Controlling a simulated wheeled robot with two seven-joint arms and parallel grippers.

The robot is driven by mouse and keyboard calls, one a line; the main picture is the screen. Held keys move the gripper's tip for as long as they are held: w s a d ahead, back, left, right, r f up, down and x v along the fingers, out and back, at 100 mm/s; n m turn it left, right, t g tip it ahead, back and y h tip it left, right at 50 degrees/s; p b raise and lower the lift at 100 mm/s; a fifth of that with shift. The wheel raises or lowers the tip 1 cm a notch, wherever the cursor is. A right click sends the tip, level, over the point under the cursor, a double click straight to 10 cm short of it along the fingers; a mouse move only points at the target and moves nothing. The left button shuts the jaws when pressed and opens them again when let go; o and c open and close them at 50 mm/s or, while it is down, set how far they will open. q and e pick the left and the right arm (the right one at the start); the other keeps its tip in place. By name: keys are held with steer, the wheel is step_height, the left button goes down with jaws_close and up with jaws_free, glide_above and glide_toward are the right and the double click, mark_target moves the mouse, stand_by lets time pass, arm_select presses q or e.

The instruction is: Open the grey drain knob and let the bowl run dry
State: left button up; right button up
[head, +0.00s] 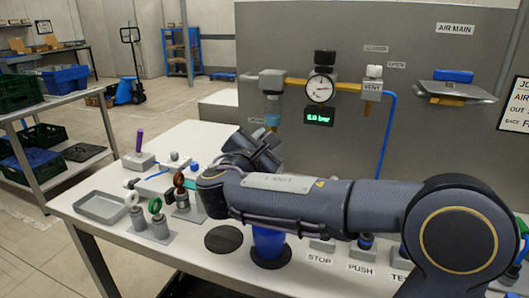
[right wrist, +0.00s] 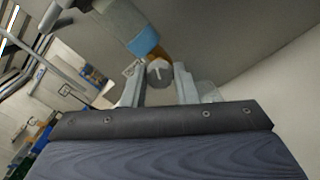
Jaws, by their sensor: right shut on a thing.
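The grey drain knob (right wrist: 159,72) shows in the right wrist view, with a pale line on its face. My right gripper (right wrist: 158,86) has a finger on each side of the knob and is shut on it. The bowl (right wrist: 143,43), with a blue band and an amber part near the knob, is just beyond. In the head view the bowl (head: 272,119) hangs under a grey filter head on the panel. My right gripper (head: 264,143) is just below it there, and the gripper and arm hide the knob. My left gripper is not in view.
The panel carries a pressure gauge (head: 320,89), a green digital display (head: 318,117) and a vent valve (head: 373,85). My right arm crosses above the white table (head: 195,255). Small fixtures and a grey tray (head: 102,207) stand at left; a blue cup (head: 268,242) stands below the arm.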

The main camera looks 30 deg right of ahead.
steer(key=shift+f+m+b, duration=0.15)
steer(key=shift+m+b, duration=5.3)
steer(key=shift+m, duration=0.75)
steer(key=o, duration=1)
steer(key=shift+s+a, duration=0.1)
